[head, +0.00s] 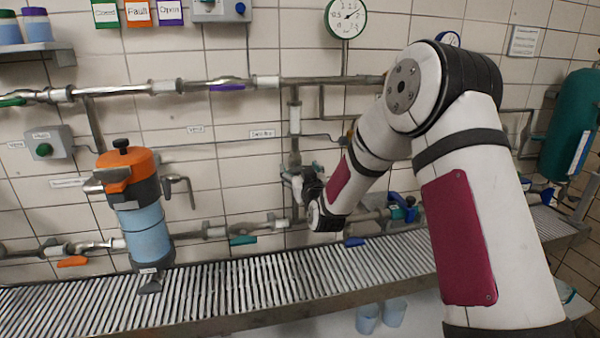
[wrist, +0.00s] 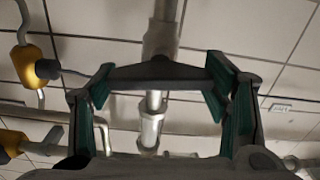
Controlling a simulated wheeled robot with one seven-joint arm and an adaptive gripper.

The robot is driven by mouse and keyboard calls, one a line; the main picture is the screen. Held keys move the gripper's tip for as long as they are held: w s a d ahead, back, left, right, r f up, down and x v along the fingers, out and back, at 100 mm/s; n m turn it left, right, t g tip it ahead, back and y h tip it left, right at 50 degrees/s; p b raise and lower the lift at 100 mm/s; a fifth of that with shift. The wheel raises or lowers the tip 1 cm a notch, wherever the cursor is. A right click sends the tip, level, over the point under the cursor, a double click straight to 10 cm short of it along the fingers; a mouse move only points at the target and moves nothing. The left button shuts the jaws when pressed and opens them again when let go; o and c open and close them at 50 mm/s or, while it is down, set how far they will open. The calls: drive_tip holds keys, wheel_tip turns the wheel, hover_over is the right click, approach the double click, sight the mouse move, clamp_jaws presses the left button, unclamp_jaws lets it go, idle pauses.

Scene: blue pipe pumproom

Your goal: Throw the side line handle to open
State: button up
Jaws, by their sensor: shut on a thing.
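A dark crosswise bar (wrist: 160,74), which looks like the side line handle, sits across a grey vertical pipe (wrist: 162,38) in the wrist view. My gripper (wrist: 160,88) has its green-padded fingers at the two ends of this bar and is shut on it. In the head view my gripper (head: 304,187) is at the vertical pipe (head: 294,118) in the middle of the wall, below a small label (head: 262,133) too small to read surely. The handle is mostly hidden there by my gripper and wrist.
An orange-topped blue canister (head: 146,232) stands left on the slatted metal shelf (head: 262,285). Lower pipes carry a teal lever (head: 243,240) and a blue lever (head: 354,242). A round gauge (head: 346,17) is above. A green tank (head: 573,125) stands far right.

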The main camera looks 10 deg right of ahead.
drive_tip(key=n+b, duration=0.3)
drive_tip(key=n, duration=0.1)
drive_tip(key=shift+w+a, duration=0.1)
drive_tip(key=shift+a, duration=0.1)
drive_tip(key=n+b, duration=0.3)
drive_tip(key=n, duration=0.2)
drive_tip(key=shift+f, duration=0.15)
drive_tip(key=n+b, duration=0.2)
drive_tip(key=n, duration=0.2)
drive_tip(key=shift+a+b, duration=0.1)
drive_tip(key=shift+b, duration=0.3)
drive_tip(key=shift+n+b, duration=0.65)
drive_tip(key=shift+n, duration=1.15)
drive_tip(key=o, duration=1.2)
drive_tip(key=shift+f, duration=0.1)
drive_tip(key=s, duration=1.2)
drive_tip(key=shift+s, duration=0.1)
